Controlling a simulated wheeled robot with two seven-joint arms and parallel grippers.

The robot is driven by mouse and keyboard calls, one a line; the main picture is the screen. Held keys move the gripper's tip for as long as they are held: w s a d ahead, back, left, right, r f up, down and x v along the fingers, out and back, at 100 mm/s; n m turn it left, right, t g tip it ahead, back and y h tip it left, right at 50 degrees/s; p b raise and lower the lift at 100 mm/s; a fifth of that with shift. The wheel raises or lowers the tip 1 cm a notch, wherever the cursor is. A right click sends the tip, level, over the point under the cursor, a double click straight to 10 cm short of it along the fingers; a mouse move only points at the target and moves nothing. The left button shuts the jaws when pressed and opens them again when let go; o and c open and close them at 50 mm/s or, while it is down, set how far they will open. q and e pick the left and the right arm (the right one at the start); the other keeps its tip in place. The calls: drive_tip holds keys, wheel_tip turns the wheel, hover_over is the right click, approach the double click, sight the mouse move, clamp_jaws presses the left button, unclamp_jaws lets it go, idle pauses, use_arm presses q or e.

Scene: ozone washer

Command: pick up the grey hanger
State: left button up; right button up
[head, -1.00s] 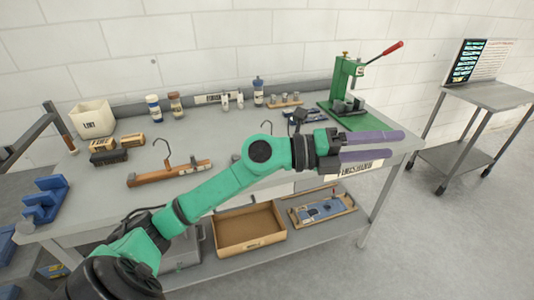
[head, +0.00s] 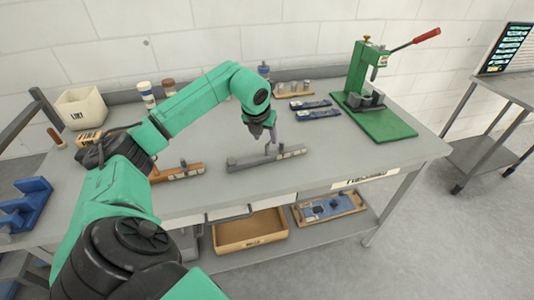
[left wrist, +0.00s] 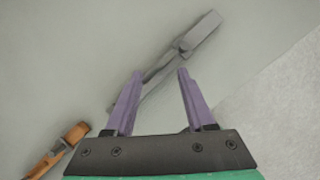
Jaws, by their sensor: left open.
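The grey hanger (head: 250,161) lies on the grey worktable, a long bar with a label near its right end. It also shows in the left wrist view (left wrist: 203,35), running diagonally beyond my fingertips. My left gripper (head: 271,142) points down over the middle of the hanger, with its purple fingers apart. In the left wrist view the open fingers (left wrist: 160,73) frame part of the bar, with nothing held. Whether the fingers touch the hanger cannot be told. My right gripper is not in view.
An orange-brown hanger (head: 180,172) lies to the left, partly behind my arm. A green press (head: 368,85) with a red handle stands at the back right. Two dark blue items (head: 315,109) lie behind the grey hanger. A white bin (head: 82,108) stands at the back left.

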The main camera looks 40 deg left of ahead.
sight(267, 144)
use_arm(q)
drive_tip(key=p+x, duration=0.1)
drive_tip(key=x, duration=0.3)
drive_tip(key=shift+s+d+p, duration=0.15)
drive_tip(key=shift+p, duration=0.25)
drive_tip(key=shift+f, duration=0.2)
drive_tip(key=c, duration=0.3)
clamp_jaws()
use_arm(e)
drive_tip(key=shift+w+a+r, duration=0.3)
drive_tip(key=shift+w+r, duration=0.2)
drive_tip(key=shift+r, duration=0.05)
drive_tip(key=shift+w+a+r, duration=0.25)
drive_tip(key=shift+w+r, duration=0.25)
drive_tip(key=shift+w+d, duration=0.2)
